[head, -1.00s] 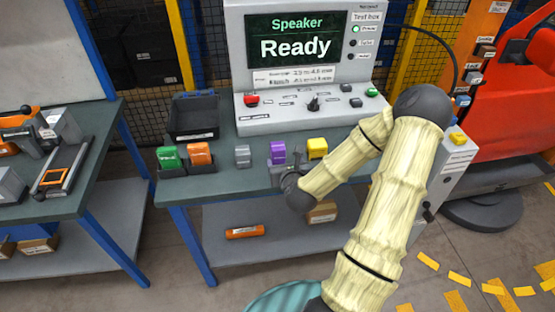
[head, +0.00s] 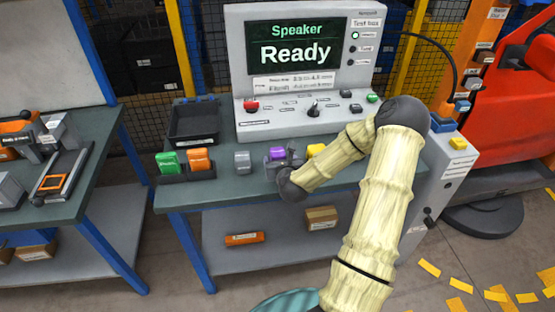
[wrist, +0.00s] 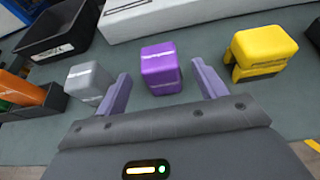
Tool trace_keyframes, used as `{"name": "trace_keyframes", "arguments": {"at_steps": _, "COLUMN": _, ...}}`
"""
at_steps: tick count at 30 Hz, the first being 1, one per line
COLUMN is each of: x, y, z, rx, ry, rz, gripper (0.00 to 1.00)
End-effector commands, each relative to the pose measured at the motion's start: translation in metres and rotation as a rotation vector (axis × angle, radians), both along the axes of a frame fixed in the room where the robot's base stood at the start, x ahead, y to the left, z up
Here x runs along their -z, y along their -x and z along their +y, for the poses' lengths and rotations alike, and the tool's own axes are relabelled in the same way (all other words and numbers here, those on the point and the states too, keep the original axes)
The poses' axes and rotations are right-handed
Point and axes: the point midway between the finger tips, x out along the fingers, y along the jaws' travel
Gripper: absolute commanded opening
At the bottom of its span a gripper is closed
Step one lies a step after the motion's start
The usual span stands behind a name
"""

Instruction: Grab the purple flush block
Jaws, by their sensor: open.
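The purple block (head: 277,154) stands on the green bench top, between a grey block (head: 242,161) and a yellow block (head: 315,150). In the head view my gripper (head: 291,163) is at the bench in front of the purple block and hides its lower part. In the wrist view the purple block (wrist: 161,68) sits ahead, between the lines of my two open fingers (wrist: 160,85). Its near face is close to the fingertips, with a gap of bench on each side. The grey block (wrist: 89,83) is left of the left finger; the yellow block (wrist: 261,52) is right of the right finger.
A holder with green (head: 168,162) and orange (head: 200,159) blocks stands at the bench's left. A black tray (head: 194,121) is behind it. The test box console (head: 258,121) stands behind the blocks. An orange item and a carton (head: 321,217) lie on the shelf below.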

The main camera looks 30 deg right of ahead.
Motion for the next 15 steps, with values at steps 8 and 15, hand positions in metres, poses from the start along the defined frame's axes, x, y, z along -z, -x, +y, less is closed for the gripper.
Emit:
{"name": "trace_keyframes", "arguments": {"at_steps": 8, "x": 0.012, "y": -0.027, "z": -0.007, "rx": 0.000, "ry": 0.001, "rz": 0.000, "gripper": 0.71}}
{"name": "trace_keyframes", "arguments": {"at_steps": 15, "x": 0.021, "y": -0.045, "z": -0.013, "rx": 0.000, "ry": 0.000, "rz": 0.001, "gripper": 0.71}}
